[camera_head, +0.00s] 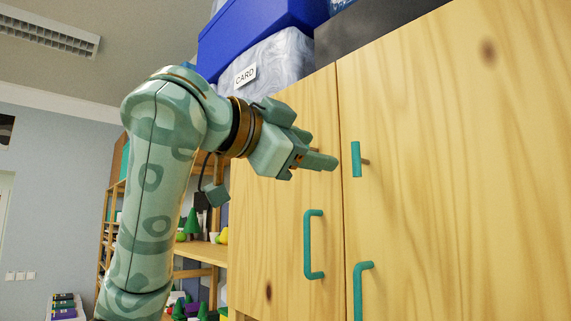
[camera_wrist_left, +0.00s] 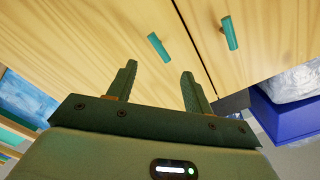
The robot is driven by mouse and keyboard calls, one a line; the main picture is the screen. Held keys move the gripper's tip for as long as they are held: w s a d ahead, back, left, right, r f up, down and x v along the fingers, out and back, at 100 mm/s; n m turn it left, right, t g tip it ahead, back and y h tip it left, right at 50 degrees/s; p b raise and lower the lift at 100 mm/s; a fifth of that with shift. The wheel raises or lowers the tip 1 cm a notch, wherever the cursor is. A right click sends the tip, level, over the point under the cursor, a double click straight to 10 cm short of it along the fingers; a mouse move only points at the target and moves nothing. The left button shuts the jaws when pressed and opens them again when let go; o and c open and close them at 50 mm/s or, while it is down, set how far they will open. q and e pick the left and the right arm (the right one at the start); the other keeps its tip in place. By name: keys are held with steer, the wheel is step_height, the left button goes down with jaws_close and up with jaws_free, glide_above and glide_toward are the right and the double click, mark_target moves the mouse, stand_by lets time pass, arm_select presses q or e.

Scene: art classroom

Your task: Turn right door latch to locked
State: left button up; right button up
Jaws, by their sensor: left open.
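The right door latch (camera_head: 356,159) is a short teal bar on a pin, standing upright near the seam on the right wooden door (camera_head: 450,190). My left gripper (camera_head: 322,160) reaches in from the left, open and empty, with its fingers just left of this latch and apart from it. In the left wrist view, which looks upside down, the latch (camera_wrist_left: 159,48) appears between and beyond the two open fingertips (camera_wrist_left: 159,70). The other latch (camera_wrist_left: 230,33) is across the seam; my fingers mostly hide it in the head view. My right gripper is out of view.
Teal handles sit below on the left door (camera_head: 309,245) and right door (camera_head: 360,290). A shelf rack (camera_head: 205,250) is at left. The right door's face is clear.

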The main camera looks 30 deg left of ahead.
arm_select(q)
steer(key=b+v, duration=0.1)
steer(key=v, duration=0.3)
steer(key=shift+s+a, duration=0.1)
steer(key=shift+s, duration=0.25)
